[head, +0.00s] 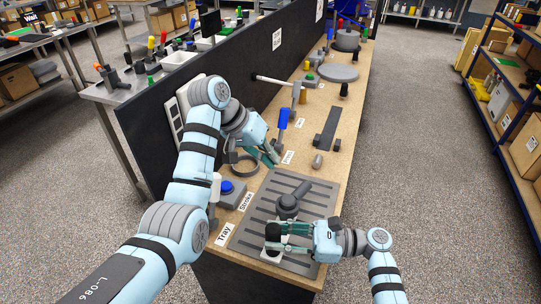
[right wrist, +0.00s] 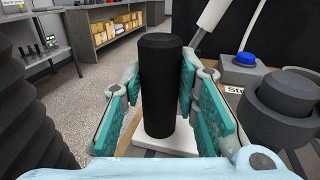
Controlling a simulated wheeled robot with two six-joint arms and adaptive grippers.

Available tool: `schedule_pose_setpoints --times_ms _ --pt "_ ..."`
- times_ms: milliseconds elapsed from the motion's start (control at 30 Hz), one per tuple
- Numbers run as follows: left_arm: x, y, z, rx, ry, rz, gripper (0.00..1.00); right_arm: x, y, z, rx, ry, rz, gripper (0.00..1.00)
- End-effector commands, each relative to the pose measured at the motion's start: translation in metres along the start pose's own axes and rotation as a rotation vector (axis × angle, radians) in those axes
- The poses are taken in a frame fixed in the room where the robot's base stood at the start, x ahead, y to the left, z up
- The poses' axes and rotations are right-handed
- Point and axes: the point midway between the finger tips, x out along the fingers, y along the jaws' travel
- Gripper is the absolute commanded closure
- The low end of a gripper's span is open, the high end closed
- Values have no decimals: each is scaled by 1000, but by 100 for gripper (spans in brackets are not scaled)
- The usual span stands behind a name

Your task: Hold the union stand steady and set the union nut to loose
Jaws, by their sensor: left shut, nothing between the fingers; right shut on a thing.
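A black upright post (head: 272,231) on a white base (head: 267,254) stands on the grey slotted tray. My right gripper (head: 270,240) is shut on the post, one finger on each side; the post (right wrist: 161,85) fills the gap in the right wrist view. Just beyond it is a dark grey stepped round piece (head: 287,206) with a bar pointing up and right, likely the union nut with its lever; its round body (right wrist: 285,105) shows at right in the wrist view. Its setting cannot be read. My left gripper (head: 275,161) is shut and empty, above the bench beyond the tray, apart from both.
The slotted tray (head: 325,192) covers the near bench end. A blue button box (head: 229,190) and a white-topped lever (head: 215,188) stand left of it. A dark ring (head: 243,163), a grey pebble-like piece (head: 318,160) and a blue-handled post (head: 282,122) lie beyond. A black panel (head: 265,88) borders the left.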

Motion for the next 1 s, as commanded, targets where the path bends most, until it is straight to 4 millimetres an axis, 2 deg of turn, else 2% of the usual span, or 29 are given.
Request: schedule_pose_setpoints --times_ms 367,400,500,833,933,1000 --pt "-1 0 0 0 0 0 100 0 0 0 0 0 0 100" --pt "-1 0 0 0 0 0 100 0 0 0 0 0 0 66" --pt "-1 0 0 0 0 0 100 0 0 0 0 0 0 50" --pt "-1 0 0 0 1 0 100 -2 0 0 0 1 0 49" --pt "-1 0 0 0 1 0 100 -15 0 -1 0 4 -2 49" --pt "-1 0 0 0 1 0 100 -31 0 -1 0 5 -1 49"
